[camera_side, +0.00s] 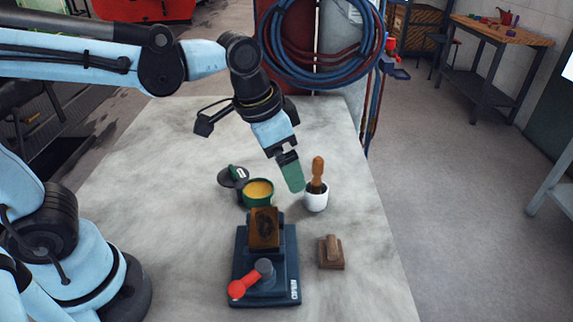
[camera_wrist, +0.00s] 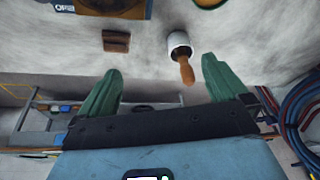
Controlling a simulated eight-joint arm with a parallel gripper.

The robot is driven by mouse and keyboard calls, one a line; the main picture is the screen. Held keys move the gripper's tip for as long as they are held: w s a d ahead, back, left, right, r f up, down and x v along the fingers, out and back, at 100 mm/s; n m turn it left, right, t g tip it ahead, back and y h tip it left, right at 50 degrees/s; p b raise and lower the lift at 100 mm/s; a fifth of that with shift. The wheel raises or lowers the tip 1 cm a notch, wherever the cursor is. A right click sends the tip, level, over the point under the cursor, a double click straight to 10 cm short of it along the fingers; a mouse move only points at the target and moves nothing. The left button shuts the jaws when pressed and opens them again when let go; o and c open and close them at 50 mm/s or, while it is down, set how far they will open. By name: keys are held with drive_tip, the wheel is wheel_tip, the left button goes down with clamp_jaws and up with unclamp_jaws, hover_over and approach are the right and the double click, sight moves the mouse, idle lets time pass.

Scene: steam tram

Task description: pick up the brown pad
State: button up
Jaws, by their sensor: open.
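The brown pad (camera_side: 331,253) is a small flat block with a raised grip on top. It lies on the pale table, right of the vise, and shows at the upper left of the wrist view (camera_wrist: 116,41). My gripper (camera_side: 293,180) is above the table, behind and left of the pad in the side view, apart from it. In the wrist view its two green fingers (camera_wrist: 161,68) are spread wide with nothing held between them. The pad lies beyond the left fingertip there.
A white cup (camera_side: 316,199) with a wooden-handled brush (camera_side: 318,172) stands close beside my gripper. A green tin of yellow paste (camera_side: 258,191) with its dark lid (camera_side: 233,177) is to the left. Table right of the pad is clear.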

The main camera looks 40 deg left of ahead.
sight(333, 245)
drive_tip(key=w+d+f+m+g+y, duration=0.1)
drive_tip(key=d+f+m+g, duration=0.1)
drive_tip(key=d, duration=0.4)
drive_tip(key=w+d+f+m+g, duration=0.1)
drive_tip(key=d+m, duration=0.2)
drive_tip(key=d, duration=0.3)
wheel_tip(333, 245, down, 7)
drive_tip(key=shift+s, duration=0.1)
drive_tip(key=shift+a+f, duration=0.25)
drive_tip(key=shift+f, duration=1.1)
drive_tip(key=shift+a+f, duration=0.25)
drive_tip(key=shift+f, duration=1.05)
drive_tip(key=c, duration=1.1)
drive_tip(key=shift+r, duration=0.1)
drive_tip(key=shift+r, duration=0.6)
wheel_tip(333, 245, up, 3)
drive_tip(key=shift+f, duration=0.2)
drive_tip(key=s+d+r, duration=0.2)
drive_tip(key=s, duration=0.1)
drive_tip(key=s+d+r, duration=0.1)
drive_tip(key=s+r, duration=0.1)
drive_tip(key=s, duration=0.1)
drive_tip(key=s+d+r, duration=0.2)
drive_tip(key=s+r, duration=0.1)
drive_tip(key=s, duration=0.1)
drive_tip(key=shift+d, duration=0.35)
